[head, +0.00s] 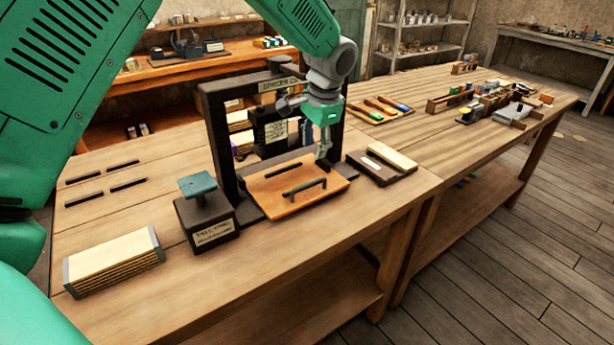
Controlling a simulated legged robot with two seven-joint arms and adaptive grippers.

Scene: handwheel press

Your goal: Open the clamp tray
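The clamp tray (268,204) is an orange-brown wooden board with a dark bar handle (305,188) on top. It lies at the foot of the dark press frame (220,150), on the near side. My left gripper (323,153) points down above the tray's far right edge, beside the right post of the frame. It appears apart from the handle. Its fingers are small and seen from the side, so their opening is unclear. My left arm hides part of the frame's top. My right gripper is not in view.
A dark block with a teal top (198,185) and a stack of pale boards (115,263) stand left of the tray. A dark holder with pale blocks (382,165) lies to its right. The bench front (300,262) is clear.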

